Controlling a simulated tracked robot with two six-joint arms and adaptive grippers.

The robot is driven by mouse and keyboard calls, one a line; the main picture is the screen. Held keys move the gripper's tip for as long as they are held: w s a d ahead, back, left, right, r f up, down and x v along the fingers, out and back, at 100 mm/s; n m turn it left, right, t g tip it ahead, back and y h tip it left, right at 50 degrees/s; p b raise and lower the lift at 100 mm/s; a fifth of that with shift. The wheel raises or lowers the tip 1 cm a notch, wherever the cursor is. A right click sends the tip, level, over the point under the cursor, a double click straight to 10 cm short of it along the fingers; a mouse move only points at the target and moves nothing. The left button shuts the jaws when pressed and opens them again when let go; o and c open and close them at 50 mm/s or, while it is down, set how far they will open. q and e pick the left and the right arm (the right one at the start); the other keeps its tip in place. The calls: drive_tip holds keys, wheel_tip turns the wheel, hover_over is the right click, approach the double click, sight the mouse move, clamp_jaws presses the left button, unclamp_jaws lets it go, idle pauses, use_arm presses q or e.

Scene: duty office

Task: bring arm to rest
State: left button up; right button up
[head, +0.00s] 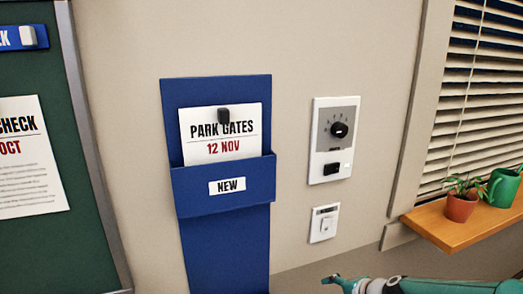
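My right arm comes in from the right along the bottom edge. Its gripper (338,283) is teal and dark, and partly cut off by the frame's lower edge. One finger shows, pointing left; whether the gripper is open or shut cannot be seen. It appears below the small wall switch and touches nothing that I can see. My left gripper is not in view.
A blue wall holder (223,248) labelled NEW holds a PARK GATES notice (220,148). A dial panel (335,160) and a switch (324,223) are right of it. A green board (50,250) is left. A wooden sill (470,228) bears a plant pot (461,207) and green watering can (503,188).

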drive_tip(key=s+a+f+n+g+p, duration=0.1)
drive_tip(key=s+f+n+g, duration=0.15)
drive_tip(key=s+f, duration=0.7)
drive_tip(key=s+a+f+n+g, duration=0.1)
drive_tip(key=s+a+f+g, duration=0.15)
drive_tip(key=s+f, duration=0.7)
drive_tip(key=s+a+f+n+g, duration=0.2)
drive_tip(key=s+f+n, duration=0.4)
drive_tip(key=s, duration=0.4)
drive_tip(key=shift+s+a+f+n, duration=0.25)
drive_tip(key=shift+a+n, duration=0.1)
drive_tip(key=shift+n, duration=0.3)
drive_tip(key=shift+p, duration=0.3)
